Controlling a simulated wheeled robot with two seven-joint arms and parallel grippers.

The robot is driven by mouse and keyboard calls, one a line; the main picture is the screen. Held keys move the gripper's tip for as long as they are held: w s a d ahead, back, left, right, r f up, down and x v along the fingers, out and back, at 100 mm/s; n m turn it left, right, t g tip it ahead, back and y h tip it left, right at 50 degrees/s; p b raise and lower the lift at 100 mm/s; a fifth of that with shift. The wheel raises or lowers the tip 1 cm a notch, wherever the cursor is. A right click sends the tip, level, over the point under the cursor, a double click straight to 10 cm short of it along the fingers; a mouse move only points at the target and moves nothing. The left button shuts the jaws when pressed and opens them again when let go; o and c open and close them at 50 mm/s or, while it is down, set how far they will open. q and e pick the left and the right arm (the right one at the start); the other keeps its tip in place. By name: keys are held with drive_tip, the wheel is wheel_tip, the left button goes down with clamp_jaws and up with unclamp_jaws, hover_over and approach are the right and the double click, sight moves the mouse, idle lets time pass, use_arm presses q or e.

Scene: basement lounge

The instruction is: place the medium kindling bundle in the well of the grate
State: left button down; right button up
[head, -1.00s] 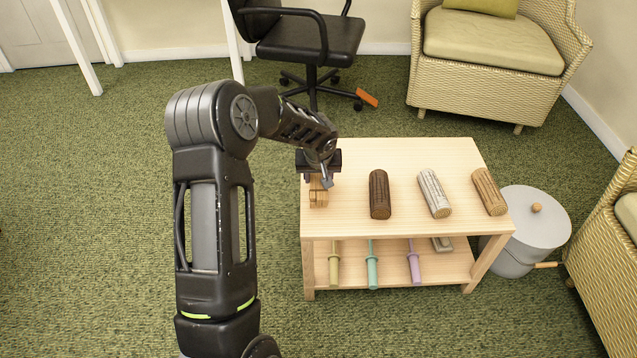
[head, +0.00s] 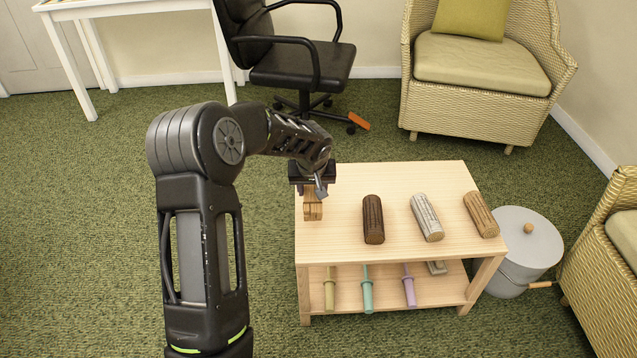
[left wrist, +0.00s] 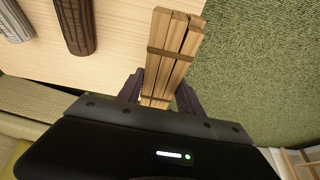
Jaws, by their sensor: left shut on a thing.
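A kindling bundle (head: 313,209) of pale sticks is held at the left end of the wooden table (head: 345,235). It is the only kindling bundle I see. In the left wrist view the bundle (left wrist: 172,50) shows two dark bands and sticks out beyond the fingers. My left gripper (head: 312,190) is shut on it from above; the fingers also show in the left wrist view (left wrist: 158,96), one on each side. I cannot tell how far the bundle is above the tabletop. No grate is in view. My right gripper is not in view.
A dark log (head: 373,219), a pale log (head: 427,217) and a brown log (head: 481,214) lie on the table. Several coloured-handled tools, including a teal one (head: 367,288), lie on the lower shelf. A grey lidded bin (head: 528,245) stands at the right. Carpet at the left is open.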

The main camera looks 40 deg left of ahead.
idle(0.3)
use_arm(q)
drive_tip(key=shift+s, duration=0.25)
drive_tip(key=shift+s+d+f+m, duration=0.1)
drive_tip(key=shift+s+d+m, duration=0.2)
drive_tip(key=shift+d, duration=0.2)
drive_tip(key=shift+s+d+f+m, duration=0.1)
drive_tip(key=shift+s+d+m, duration=0.15)
drive_tip(key=shift+d, duration=0.25)
drive_tip(key=s+d+r+m+t+h, duration=0.1)
drive_tip(key=d+r+m, duration=0.2)
drive_tip(key=d+r, duration=0.6)
drive_tip(key=d+r+m+h, duration=0.25)
drive_tip(key=d+r, duration=0.35)
drive_tip(key=d, duration=0.7)
wheel_tip(320, 180, up, 17)
drive_tip(key=s+p, duration=0.2)
drive_tip(key=p, duration=2.3)
drive_tip(key=shift+s+m+y+p, duration=0.15)
drive_tip(key=shift+m+y+p, duration=0.15)
drive_tip(key=shift+m+y, duration=0.15)
